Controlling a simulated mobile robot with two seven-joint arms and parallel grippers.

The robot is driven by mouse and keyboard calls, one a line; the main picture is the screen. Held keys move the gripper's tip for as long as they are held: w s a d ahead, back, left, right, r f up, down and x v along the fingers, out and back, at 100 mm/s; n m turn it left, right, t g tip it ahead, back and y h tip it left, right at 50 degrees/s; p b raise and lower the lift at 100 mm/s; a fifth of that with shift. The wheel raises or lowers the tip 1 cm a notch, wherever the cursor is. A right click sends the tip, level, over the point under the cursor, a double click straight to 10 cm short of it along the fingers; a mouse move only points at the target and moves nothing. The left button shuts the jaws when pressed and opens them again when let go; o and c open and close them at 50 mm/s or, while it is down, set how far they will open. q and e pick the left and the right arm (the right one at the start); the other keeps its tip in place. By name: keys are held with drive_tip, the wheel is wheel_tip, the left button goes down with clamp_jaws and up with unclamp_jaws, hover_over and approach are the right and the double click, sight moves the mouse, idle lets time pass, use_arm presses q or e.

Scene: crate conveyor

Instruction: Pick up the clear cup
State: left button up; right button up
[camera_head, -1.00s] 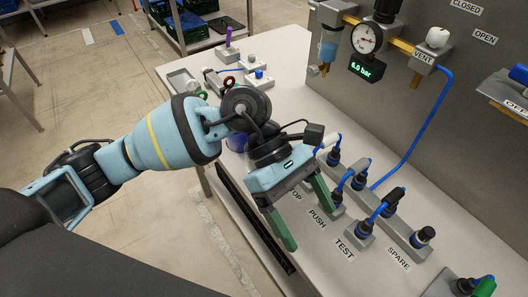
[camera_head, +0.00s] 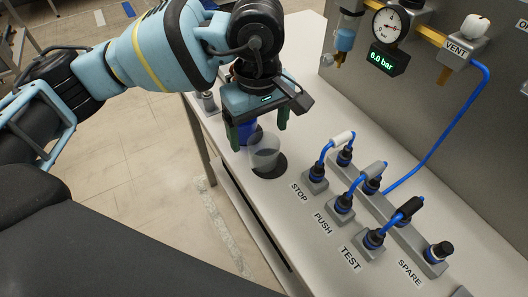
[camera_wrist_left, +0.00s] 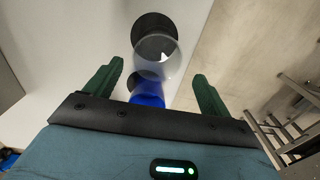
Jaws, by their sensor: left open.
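The clear cup (camera_head: 265,152) stands on the white bench at a black round spot (camera_head: 271,168) in the head view. It also shows in the left wrist view (camera_wrist_left: 157,58), between the lines of the two fingers. My left gripper (camera_head: 258,138) is open, with green fingers pointing down, just behind and above the clear cup. In the left wrist view the open fingers (camera_wrist_left: 159,72) have nothing gripped between them. A blue cup (camera_head: 248,131) is close behind the clear one, partly hidden by the gripper; its blue also shows in the wrist view (camera_wrist_left: 148,96). My right gripper is not in view.
Right of the cup are sockets with blue hoses (camera_head: 341,203), labelled STOP, PUSH, TEST and SPARE. A pressure gauge (camera_head: 391,28) and VENT valve (camera_head: 467,42) are on the grey back panel. The bench's left edge is close to the cups.

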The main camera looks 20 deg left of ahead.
sight(264, 150)
use_arm(q)
drive_tip(key=shift+d+f+p, duration=0.15)
drive_tip(key=shift+d+f, duration=0.1)
drive_tip(key=shift+f, duration=1.1)
drive_tip(key=shift+d+f+p, duration=0.15)
drive_tip(key=shift+d+f, duration=0.1)
drive_tip(key=shift+f, duration=1.45)
drive_tip(key=c, duration=1)
drive_tip(key=shift+c, duration=0.3)
drive_tip(key=shift+r, duration=0.1)
